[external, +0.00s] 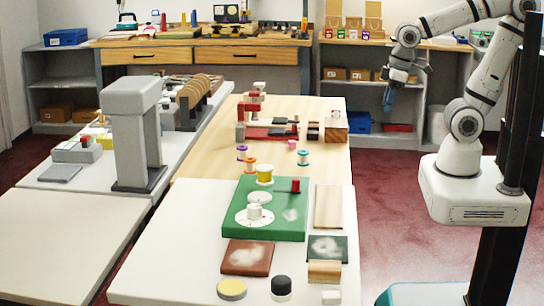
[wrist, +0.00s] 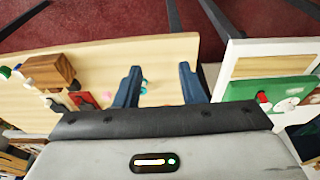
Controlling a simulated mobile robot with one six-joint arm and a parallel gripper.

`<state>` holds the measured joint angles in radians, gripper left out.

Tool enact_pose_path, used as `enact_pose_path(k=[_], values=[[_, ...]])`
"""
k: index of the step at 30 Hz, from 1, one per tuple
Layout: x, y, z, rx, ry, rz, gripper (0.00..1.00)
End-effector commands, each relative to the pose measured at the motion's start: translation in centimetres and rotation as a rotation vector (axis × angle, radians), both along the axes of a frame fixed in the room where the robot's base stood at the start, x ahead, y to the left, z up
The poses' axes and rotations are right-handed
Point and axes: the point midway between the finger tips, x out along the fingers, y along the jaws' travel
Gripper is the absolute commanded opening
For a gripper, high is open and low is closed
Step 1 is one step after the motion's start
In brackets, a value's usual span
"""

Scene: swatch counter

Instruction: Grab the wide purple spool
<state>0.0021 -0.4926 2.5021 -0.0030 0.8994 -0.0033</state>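A small spool with purple flanges (external: 242,152) stands on the wooden table near its front left, behind an orange spool (external: 249,164). I cannot make out the purple spool in the wrist view. My gripper (external: 388,100) hangs in the air to the right of the table, well away from the spool. In the wrist view its two blue fingers (wrist: 159,70) are spread apart with nothing held between them. A small teal spool (wrist: 144,84) shows on the table far beyond the gap.
A teal spool (external: 303,158) and a pink piece (external: 292,144) stand right of the purple spool. Red and wooden blocks (external: 335,126) sit farther back. A grey post (external: 135,140) stands left.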

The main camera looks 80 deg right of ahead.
Motion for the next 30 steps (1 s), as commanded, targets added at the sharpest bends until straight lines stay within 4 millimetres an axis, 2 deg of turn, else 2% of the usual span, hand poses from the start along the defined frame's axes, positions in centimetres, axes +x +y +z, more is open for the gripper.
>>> enact_pose_path(k=[6, 16, 23, 26, 29, 30], values=[[0.0, 0.0, 0.0, 0.000, 0.000, 0.000, 0.36], [0.0, 0.0, 0.0, 0.000, 0.000, 0.000, 0.61], [0.1, 0.0, 0.0, 0.000, 0.000, -0.001, 0.61], [1.4, -0.2, 0.2, -0.002, -0.001, -0.015, 0.61], [4.3, -0.5, 0.6, -0.007, -0.008, -0.045, 0.61], [5.9, -0.8, 0.7, -0.009, -0.012, -0.060, 0.61]])
